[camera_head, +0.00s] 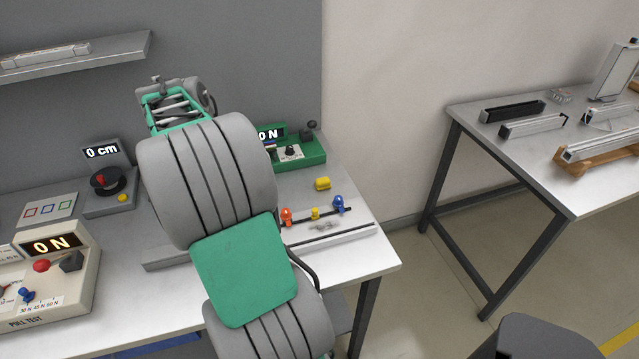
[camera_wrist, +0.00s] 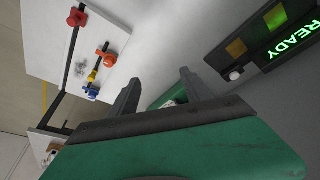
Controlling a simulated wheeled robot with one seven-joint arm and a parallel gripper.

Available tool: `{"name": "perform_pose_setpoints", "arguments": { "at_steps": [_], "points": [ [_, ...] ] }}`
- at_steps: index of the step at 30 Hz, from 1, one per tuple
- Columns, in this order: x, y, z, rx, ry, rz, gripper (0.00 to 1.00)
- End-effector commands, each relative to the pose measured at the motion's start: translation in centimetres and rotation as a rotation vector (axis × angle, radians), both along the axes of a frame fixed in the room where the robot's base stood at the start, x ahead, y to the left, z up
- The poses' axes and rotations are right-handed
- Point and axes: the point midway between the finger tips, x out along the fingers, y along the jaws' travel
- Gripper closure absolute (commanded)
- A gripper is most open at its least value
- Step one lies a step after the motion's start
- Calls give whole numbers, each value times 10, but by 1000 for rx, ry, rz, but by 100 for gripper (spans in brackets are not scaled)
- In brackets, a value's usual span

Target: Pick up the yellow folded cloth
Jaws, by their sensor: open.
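A small yellow block-like thing (camera_head: 322,183), which may be the folded cloth, lies on the grey workbench (camera_head: 372,262) near its right end. It sits behind the rail with coloured knobs. I cannot make out folds at this size. I cannot find it in the wrist view. My gripper (camera_wrist: 160,77) shows in the wrist view with its two dark fingers apart and nothing visibly held. In the head view my arm crosses the middle of the bench and hides part of it; I cannot make out the fingers there.
A rail carries an orange clamp (camera_head: 286,216), a small yellow piece (camera_head: 315,213) and a blue clamp (camera_head: 338,204). A green device (camera_head: 300,155) stands behind. A pull tester (camera_head: 48,275) stands left. A second table (camera_head: 560,185) stands right, across open floor.

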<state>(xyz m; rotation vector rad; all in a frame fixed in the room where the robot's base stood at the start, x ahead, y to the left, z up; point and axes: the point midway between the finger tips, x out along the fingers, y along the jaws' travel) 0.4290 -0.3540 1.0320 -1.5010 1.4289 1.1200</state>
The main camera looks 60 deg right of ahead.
Motion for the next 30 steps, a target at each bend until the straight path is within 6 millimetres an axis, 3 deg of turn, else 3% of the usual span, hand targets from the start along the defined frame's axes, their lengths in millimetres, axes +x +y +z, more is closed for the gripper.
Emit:
{"name": "perform_pose_setpoints", "arguments": {
  "at_steps": [1, 3, 6, 8, 12, 24, 30],
  "points": [
    [-17, -50, -16, -8, 5, -191, 44],
    [-45, -105, -34, -28, 1, -435, 44],
    [-85, -156, -56, -56, -7, -694, 44],
    [-101, -173, -65, -68, -11, -790, 44],
    [-118, -187, -80, -80, -14, -872, 44],
    [-137, -207, -135, -78, -12, -867, 44],
    [-137, -209, -142, -80, -16, -864, 44]
  ]
}}
